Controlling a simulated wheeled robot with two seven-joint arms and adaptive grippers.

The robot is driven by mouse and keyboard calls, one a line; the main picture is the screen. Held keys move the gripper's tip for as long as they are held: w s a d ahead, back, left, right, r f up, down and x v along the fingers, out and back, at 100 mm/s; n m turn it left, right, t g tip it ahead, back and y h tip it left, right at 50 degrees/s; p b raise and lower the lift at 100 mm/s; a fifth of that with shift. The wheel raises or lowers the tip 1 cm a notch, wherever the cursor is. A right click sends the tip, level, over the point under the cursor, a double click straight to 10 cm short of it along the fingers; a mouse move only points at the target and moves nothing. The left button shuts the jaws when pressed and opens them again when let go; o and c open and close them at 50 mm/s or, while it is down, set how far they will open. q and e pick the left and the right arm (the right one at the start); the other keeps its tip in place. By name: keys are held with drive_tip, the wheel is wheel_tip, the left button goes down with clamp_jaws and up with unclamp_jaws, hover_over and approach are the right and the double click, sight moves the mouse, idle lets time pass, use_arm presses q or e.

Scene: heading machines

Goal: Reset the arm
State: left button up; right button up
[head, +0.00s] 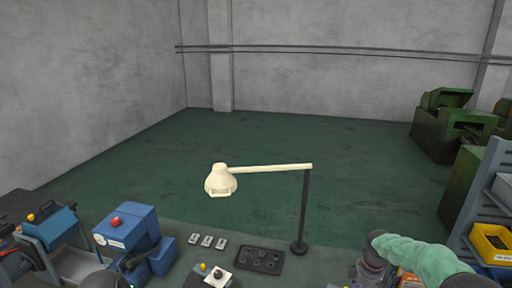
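A green-sleeved arm link (425,260), which looks like part of my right arm, reaches in from the lower right. It ends in a dark grey joint (376,248), below which a grey part runs down toward the bottom edge. No gripper fingers can be made out on it. A dark rounded shape at the bottom left is cut off by the frame, and I cannot tell what it is. My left gripper does not show.
A cream lamp (221,181) on a dark post stands over the bench. Around it are a blue machine (128,228), small grey plates (207,241) and a black holed tray (259,261). A shelf with a yellow bin (490,243) stands right. Open green floor lies beyond.

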drive_tip(key=s+a+f+m+y, duration=0.1)
drive_tip(key=s+a+f+m, duration=0.2)
drive_tip(key=s+a+f, duration=0.45)
drive_tip(key=s+a+f+m+y, duration=0.25)
drive_tip(key=s+a+f, duration=0.25)
drive_tip(key=a+f, duration=0.5)
drive_tip(key=s+a+f+m, duration=0.3)
drive_tip(key=s+m, duration=0.1)
drive_tip(key=s, duration=0.5)
drive_tip(key=s+a+f+m, duration=0.2)
drive_tip(key=s+f+m, duration=0.2)
drive_tip(key=s, duration=0.5)
wheel_tip(320, 180, down, 22)
drive_tip(key=w+a+n+b, duration=0.1)
drive_tip(key=w+a+b, duration=0.1)
drive_tip(key=b, duration=2.1)
drive_tip(key=shift+w+r+t+b, duration=0.15)
drive_tip(key=shift+r+t+b, duration=0.05)
drive_tip(key=shift+t+b, duration=0.1)
